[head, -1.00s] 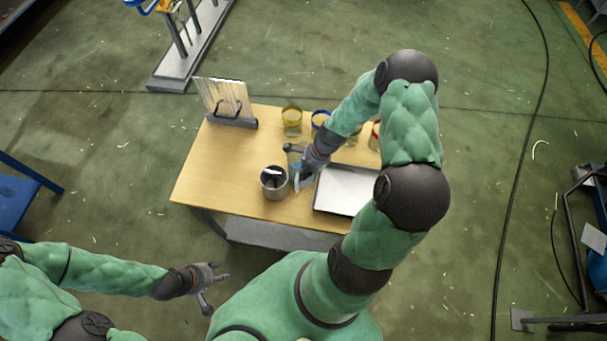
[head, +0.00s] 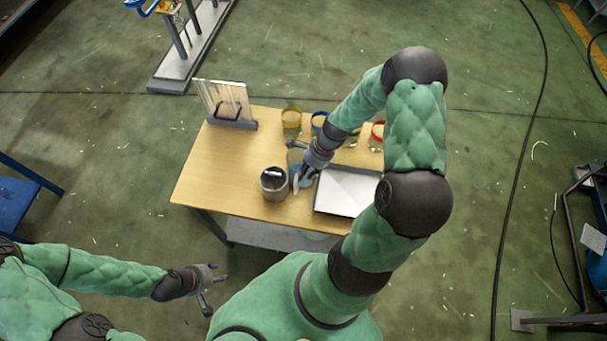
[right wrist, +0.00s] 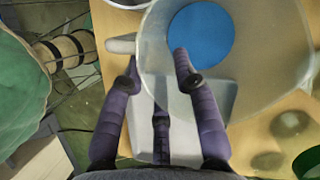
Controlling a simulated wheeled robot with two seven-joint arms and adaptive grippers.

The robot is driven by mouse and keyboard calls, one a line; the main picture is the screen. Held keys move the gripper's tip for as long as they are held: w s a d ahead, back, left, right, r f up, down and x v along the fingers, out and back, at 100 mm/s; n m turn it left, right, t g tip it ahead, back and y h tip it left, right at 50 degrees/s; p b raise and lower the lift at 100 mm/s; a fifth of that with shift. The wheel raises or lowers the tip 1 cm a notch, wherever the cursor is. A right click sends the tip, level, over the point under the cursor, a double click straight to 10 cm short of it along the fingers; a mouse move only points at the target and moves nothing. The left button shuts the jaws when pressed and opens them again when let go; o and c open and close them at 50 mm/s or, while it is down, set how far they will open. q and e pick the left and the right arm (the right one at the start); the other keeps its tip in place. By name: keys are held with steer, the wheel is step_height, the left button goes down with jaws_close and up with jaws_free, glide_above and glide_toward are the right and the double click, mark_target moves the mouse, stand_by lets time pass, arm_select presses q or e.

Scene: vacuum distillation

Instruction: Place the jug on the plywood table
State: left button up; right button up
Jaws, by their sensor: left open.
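The jug (right wrist: 268,92) is a large translucent vessel with a blue disc at its bottom, seen from above in the right wrist view. In the head view the jug (head: 295,158) is partly hidden by my right gripper and appears to stand on the plywood table (head: 225,165). My right gripper (right wrist: 155,68) is at the jug, with its fingers spread apart. One finger overlaps the jug and the other is by a pale projecting part, perhaps the handle. It also shows in the head view (head: 295,164). My left gripper (head: 213,290) is open and empty, off the table's front left.
A grey metal pot (head: 273,184) stands just left of the jug. A white tray with a dark rim (head: 347,190) lies to the right. Yellow (head: 291,118), blue and red-rimmed containers are behind, with a rack (head: 230,105) at the back left. The table's left part is clear.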

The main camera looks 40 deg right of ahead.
arm_select(q)
steer(key=shift+r+p, duration=0.4)
steer(key=shift+r, duration=0.1)
arm_select(e)
steer(key=v, duration=0.9)
steer(key=shift+r, duration=0.1)
